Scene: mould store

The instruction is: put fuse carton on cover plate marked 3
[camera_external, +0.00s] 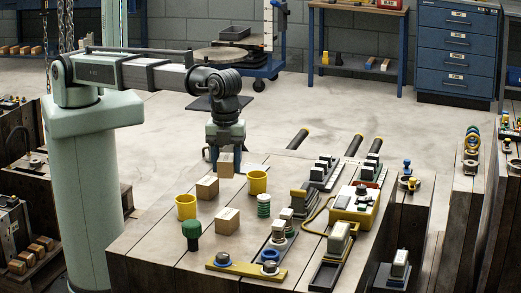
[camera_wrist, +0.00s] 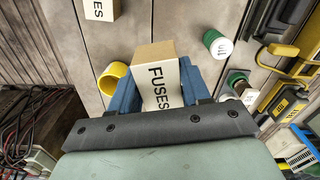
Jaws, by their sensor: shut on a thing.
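My gripper (camera_external: 226,158) points down over the far left part of the wooden bench and is shut on a tan fuse carton (camera_external: 226,169). In the wrist view the held carton (camera_wrist: 160,85), with a white side lettered FUSES, sits between the two blue fingers (camera_wrist: 158,92). I cannot tell whether its underside touches the bench. Two similar cartons stand nearer the camera, one just left of the held one (camera_external: 207,187) and one further forward (camera_external: 227,220). No cover plate with a readable 3 shows in either view.
Yellow cups (camera_external: 186,207) (camera_external: 257,182) stand either side of the cartons. A green-topped post (camera_external: 191,235), a white-and-green ringed stack (camera_external: 264,205) and a yellow bar with blue rings (camera_external: 246,268) are nearby. Electrical units, including a yellow box (camera_external: 355,206), crowd the right.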

